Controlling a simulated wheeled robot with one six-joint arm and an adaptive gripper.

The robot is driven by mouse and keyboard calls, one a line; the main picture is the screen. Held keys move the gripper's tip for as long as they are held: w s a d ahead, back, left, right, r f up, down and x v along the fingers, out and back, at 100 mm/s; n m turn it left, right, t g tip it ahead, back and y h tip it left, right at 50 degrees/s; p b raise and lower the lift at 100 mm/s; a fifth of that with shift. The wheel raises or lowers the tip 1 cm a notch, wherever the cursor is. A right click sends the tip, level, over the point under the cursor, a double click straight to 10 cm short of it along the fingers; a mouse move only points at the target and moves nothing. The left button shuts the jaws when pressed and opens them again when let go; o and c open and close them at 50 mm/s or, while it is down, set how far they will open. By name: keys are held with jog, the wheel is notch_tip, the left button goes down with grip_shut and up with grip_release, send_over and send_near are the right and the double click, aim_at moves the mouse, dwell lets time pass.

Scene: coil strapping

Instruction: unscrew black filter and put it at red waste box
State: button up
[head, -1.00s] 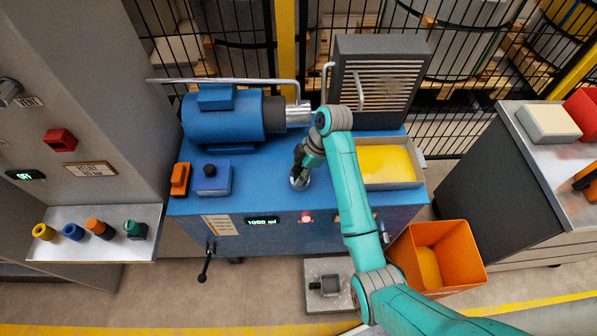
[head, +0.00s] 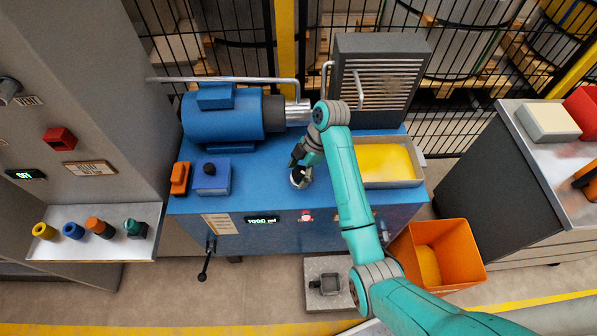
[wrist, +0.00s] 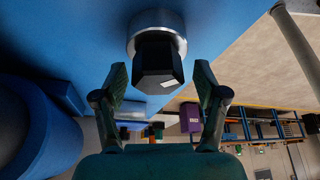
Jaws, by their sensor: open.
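The black filter (wrist: 157,62) is a dark six-sided piece seated in a round silver collar (wrist: 152,25) on the blue surface in the wrist view. My gripper (wrist: 160,76) is open, with one finger on each side of the filter's near end and gaps visible between. In the head view my gripper (head: 298,166) is over the blue machine top, near its front edge, and largely hides the filter. A red box (head: 584,112) stands at the right edge on a grey cabinet; whether it is the waste box I cannot tell.
An orange bin (head: 468,258) with something yellow inside stands on the floor at the right. A yellow-filled tray (head: 419,168), a blue motor (head: 222,118) and a grey vented housing (head: 381,50) surround the machine top. Coloured parts line a shelf (head: 95,246) at left.

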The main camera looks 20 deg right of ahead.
jog(key=m+t, duration=0.1)
jog(key=m, duration=0.2)
jog(key=m+t, duration=0.1)
jog(key=m, duration=0.1)
jog(key=shift+w+m, duration=0.15)
jog(key=shift+m, duration=0.25)
jog(key=m+t, duration=0.1)
jog(key=m, duration=0.1)
jog(key=m+h, duration=0.1)
jog(key=m, duration=0.2)
jog(key=shift+w+t+h, duration=0.15)
jog(key=shift+t+h, duration=0.15)
jog(key=shift+t, duration=0.1)
jog(key=m+h, duration=0.1)
jog(key=m, duration=0.2)
jog(key=m+h, duration=0.1)
jog(key=m, duration=0.1)
jog(key=shift+d+m+t, duration=0.1)
jog(key=shift+m+t, duration=0.3)
jog(key=m+h, duration=0.2)
jog(key=m, duration=0.3)
jog(key=shift+w+d, duration=0.1)
jog(key=shift+d, duration=0.05)
grip_shut()
jog(key=n+y, duration=0.2)
jog(key=n, duration=0.3)
jog(key=shift+a+n+y, duration=0.25)
jog(key=shift+n+y, duration=0.25)
jog(key=shift+n, duration=0.8)
